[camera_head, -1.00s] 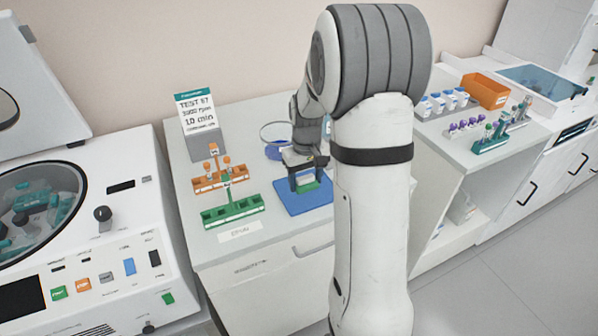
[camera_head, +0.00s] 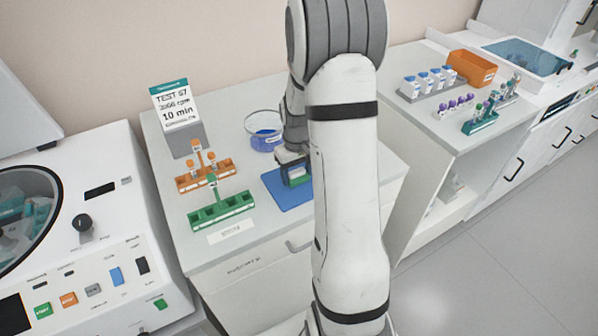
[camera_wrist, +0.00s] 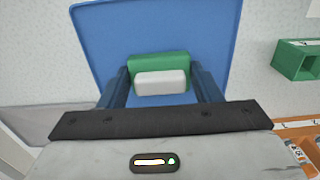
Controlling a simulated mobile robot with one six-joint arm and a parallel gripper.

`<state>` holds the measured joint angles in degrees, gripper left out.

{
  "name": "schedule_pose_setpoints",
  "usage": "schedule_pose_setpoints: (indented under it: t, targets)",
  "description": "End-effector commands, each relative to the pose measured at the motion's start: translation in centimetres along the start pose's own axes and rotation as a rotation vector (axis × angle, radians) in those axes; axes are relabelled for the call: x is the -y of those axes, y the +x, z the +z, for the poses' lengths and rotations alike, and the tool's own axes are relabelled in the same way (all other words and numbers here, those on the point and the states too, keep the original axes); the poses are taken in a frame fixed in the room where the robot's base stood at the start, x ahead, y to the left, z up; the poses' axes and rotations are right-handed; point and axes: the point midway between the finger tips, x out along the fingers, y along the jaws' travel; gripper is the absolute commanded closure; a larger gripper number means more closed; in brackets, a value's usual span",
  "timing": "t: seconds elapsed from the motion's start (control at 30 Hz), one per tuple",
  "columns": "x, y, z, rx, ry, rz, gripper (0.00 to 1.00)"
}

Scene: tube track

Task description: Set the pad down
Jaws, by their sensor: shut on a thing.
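My gripper (camera_head: 296,174) is low over a blue mat (camera_head: 284,193) on the white counter. In the wrist view my gripper (camera_wrist: 160,72) has its two blue fingers on either side of a small green pad (camera_wrist: 158,60) with a white block on its near face, and is shut on it. The green pad (camera_head: 299,181) shows only in part in the head view, partly hidden by my gripper and arm. The blue mat (camera_wrist: 100,35) lies behind the pad in the wrist view. I cannot tell whether the pad touches the mat.
An orange rack (camera_head: 206,176) and a green rack (camera_head: 221,209) stand left of the mat. A round dish with blue contents (camera_head: 266,139) and a sign (camera_head: 177,110) are behind. A centrifuge (camera_head: 85,220) stands at left.

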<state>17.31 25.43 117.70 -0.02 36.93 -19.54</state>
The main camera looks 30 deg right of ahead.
Motion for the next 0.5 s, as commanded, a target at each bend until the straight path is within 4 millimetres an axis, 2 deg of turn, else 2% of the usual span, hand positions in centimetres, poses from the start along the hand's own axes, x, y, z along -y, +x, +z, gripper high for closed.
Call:
schedule_pose_setpoints:
  t: [0.43,0.47,0.5]
  targets:
    - [-0.06,1.09,0.02,-0.001,0.001,0.000,0.63]
    - [-0.06,0.92,0.02,-0.001,0.001,0.000,0.40]
    - [-0.07,0.89,0.02,-0.001,0.001,0.000,0.36]
